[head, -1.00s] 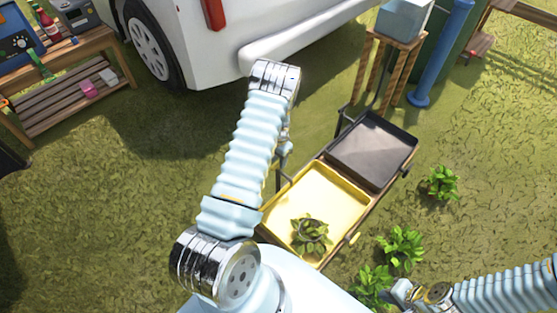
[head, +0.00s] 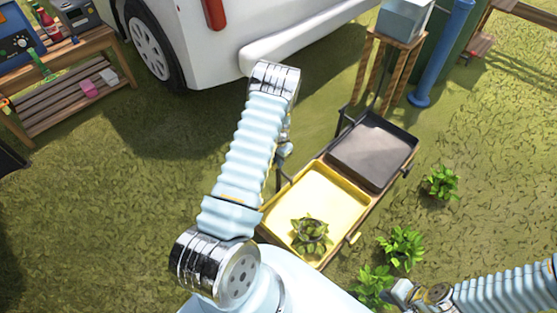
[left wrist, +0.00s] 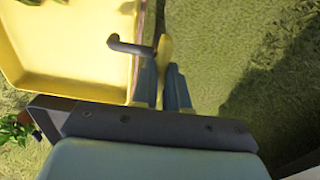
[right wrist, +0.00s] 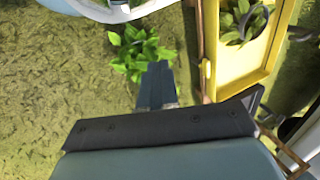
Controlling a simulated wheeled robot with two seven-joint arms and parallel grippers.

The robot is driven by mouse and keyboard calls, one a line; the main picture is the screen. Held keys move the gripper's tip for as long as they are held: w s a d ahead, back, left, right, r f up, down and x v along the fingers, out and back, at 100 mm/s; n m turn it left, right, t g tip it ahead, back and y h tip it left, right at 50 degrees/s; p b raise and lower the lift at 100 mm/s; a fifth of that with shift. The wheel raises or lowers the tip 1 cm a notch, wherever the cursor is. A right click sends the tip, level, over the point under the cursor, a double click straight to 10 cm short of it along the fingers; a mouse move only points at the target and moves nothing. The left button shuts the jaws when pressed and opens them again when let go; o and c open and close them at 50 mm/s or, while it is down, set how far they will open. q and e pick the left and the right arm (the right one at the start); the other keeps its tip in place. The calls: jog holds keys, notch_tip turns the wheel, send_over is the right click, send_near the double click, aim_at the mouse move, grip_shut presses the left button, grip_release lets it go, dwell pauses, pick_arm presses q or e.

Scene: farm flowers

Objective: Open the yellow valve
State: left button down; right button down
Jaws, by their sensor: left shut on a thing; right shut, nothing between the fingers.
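The yellow valve handle (left wrist: 163,48) shows in the left wrist view beside a dark tap spout (left wrist: 128,46), at the edge of the yellow basin (left wrist: 75,75). My left gripper (left wrist: 168,82) is shut on the handle, its fingers reaching up to the handle's lower end. In the head view my left arm hides most of the valve, and my left gripper (head: 284,150) is only partly seen beside the basin's far left side. My right gripper (right wrist: 156,80) is shut and empty, above the grass near a leafy plant, left of the basin in the right wrist view.
A potted plant (head: 309,234) stands in the yellow basin, with a dark basin (head: 372,152) joined behind it. Leafy plants (head: 402,247) grow on the grass to the right. A white vehicle (head: 235,40) and a wooden bench (head: 75,85) stand behind. Grass at left is open.

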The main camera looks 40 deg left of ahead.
pick_arm(q)
jog(key=n+b, duration=0.2)
jog(key=n, duration=0.2)
jog(key=shift+f, duration=0.1)
jog(key=n+b, duration=0.1)
jog(key=n, duration=0.4)
jog(key=shift+n+b, duration=0.3)
jog(key=shift+b, duration=0.1)
jog(key=n, duration=0.3)
jog(key=shift+n, duration=0.3)
jog(key=shift+n+b, duration=0.3)
jog(key=shift+n, duration=2)
pick_arm(e)
jog(key=shift+w+d+f, duration=0.1)
jog(key=shift+d+f, duration=0.15)
jog(key=shift+f, duration=0.5)
jog(key=shift+w+d+f, duration=0.1)
jog(key=shift+d+f, duration=0.15)
jog(key=shift+f, duration=0.45)
jog(key=shift+w+d+f, duration=0.1)
jog(key=shift+d+f, duration=0.15)
jog(key=shift+f, duration=0.5)
pick_arm(q)
jog(key=c, duration=1.1)
grip_release()
jog(key=shift+c, duration=0.2)
